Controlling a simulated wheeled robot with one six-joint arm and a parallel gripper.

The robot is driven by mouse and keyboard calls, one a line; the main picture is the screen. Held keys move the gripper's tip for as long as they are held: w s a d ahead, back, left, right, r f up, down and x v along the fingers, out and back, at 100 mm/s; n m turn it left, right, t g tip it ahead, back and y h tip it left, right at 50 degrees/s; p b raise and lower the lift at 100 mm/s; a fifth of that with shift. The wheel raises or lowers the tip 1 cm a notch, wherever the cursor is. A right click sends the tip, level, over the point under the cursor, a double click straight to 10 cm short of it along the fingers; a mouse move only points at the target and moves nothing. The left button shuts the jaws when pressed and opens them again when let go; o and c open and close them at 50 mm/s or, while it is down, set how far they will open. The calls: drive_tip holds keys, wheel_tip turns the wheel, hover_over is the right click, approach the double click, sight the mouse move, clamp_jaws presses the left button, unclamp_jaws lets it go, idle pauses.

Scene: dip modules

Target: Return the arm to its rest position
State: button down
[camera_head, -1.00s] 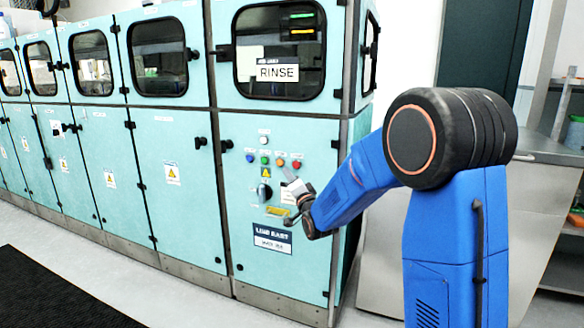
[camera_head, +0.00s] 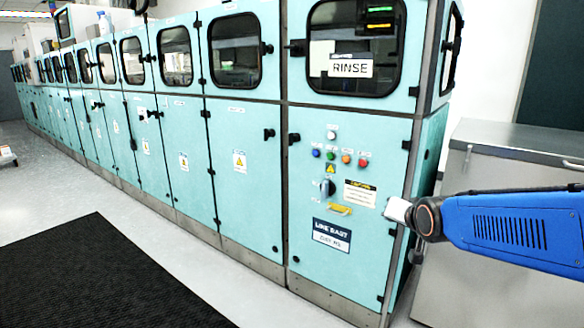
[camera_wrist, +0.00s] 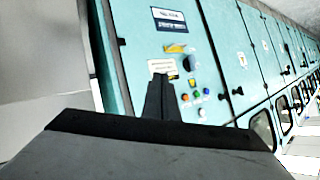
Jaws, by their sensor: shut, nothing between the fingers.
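My blue arm (camera_head: 510,232) reaches in from the right edge of the head view, roughly level. Its dark wrist joint and pale end (camera_head: 398,211) overlap the right edge of the rinse cabinet door, to the right of the controls. In the wrist view my gripper (camera_wrist: 161,82) shows as dark fingers together, with nothing between them. The control panel lies beyond it, turned over in that view. The panel has coloured buttons (camera_head: 346,157), a black rotary switch (camera_head: 327,187) and a yellow handle (camera_head: 339,209). I cannot tell the gap between gripper and door.
A long row of teal cabinets (camera_head: 180,150) runs to the far left. A metal cabinet (camera_head: 500,150) stands at right, behind my arm. A black mat (camera_head: 100,275) lies on the open grey floor at front left.

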drive_tip(key=s+d+f+n+g, duration=0.1)
drive_tip(key=s+f+n+g, duration=0.1)
drive_tip(key=s, duration=1.3)
drive_tip(key=s+f+n+g, duration=0.2)
drive_tip(key=s+f+g, duration=0.3)
drive_tip(key=s, duration=1)
drive_tip(key=shift+s+d+f+n, duration=0.25)
drive_tip(key=shift+d+f+n, duration=0.15)
drive_tip(key=shift+f, duration=0.1)
